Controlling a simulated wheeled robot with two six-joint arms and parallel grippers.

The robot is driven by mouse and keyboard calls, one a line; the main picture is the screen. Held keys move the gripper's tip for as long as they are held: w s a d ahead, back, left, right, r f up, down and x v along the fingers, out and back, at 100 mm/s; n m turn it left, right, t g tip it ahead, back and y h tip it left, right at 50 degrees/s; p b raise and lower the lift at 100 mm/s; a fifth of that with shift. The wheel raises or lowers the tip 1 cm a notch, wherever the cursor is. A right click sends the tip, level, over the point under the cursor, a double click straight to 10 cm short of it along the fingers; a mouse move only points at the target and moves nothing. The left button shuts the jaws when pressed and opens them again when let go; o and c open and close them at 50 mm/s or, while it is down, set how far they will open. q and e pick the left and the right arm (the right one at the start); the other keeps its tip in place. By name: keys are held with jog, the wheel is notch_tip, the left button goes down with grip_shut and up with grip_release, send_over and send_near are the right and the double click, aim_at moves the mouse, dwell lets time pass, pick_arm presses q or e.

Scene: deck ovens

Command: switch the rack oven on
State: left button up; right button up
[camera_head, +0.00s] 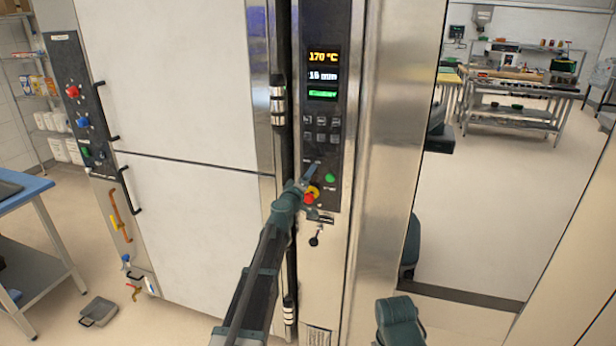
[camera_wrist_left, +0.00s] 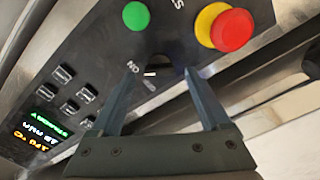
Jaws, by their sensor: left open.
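The rack oven's dark control panel (camera_head: 322,110) has lit displays reading 170 °C and 16 min, with a green line below. In the left wrist view, a dark switch (camera_wrist_left: 158,72) with a pale mark sits beside an "ON" label. My left gripper (camera_wrist_left: 161,74) is open, with one finger on each side of the switch; I cannot tell whether they touch it. In the head view my left gripper (camera_head: 314,190) is at the panel's lower part and hides the switch. A green button (camera_wrist_left: 136,15) and a red button on a yellow collar (camera_wrist_left: 228,29) are close by.
Panel keys (camera_wrist_left: 74,92) sit beside the switch. A white double-door deck oven (camera_head: 180,90) stands left, with black handles. A blue-topped table (camera_head: 25,190) is at far left. A grey pan (camera_head: 98,311) lies on the floor. Open floor (camera_head: 500,200) shows at right.

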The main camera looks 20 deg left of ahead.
pick_arm(q)
jog(key=s, duration=1.2)
jog(key=shift+a, duration=0.15)
jog(key=shift+s, duration=0.1)
jog(key=s+d+f+m+g+h, duration=0.3)
jog(key=s+d+f+m, duration=0.1)
jog(key=d, duration=0.3)
jog(key=s+d+f+m+g+h, duration=0.3)
jog(key=s+d+f+m, duration=0.15)
jog(key=d, duration=0.25)
jog(key=s+a+f+m+g+y, duration=0.1)
jog(key=s+a+f+g+y, duration=0.15)
jog(key=s+f+g, duration=0.55)
jog(key=s+a+f+m+g+y, duration=0.1)
jog(key=s+f+m+g+y, duration=0.25)
jog(key=s, duration=0.85)
jog(key=s+d+f+m+y, duration=0.1)
jog(key=s+d+f+m, duration=0.1)
jog(key=s+d, duration=0.4)
jog(key=d, duration=0.4)
jog(key=shift+s+d+g+y, duration=0.25)
jog(key=shift+g+y, duration=0.1)
jog(key=shift+y, duration=0.05)
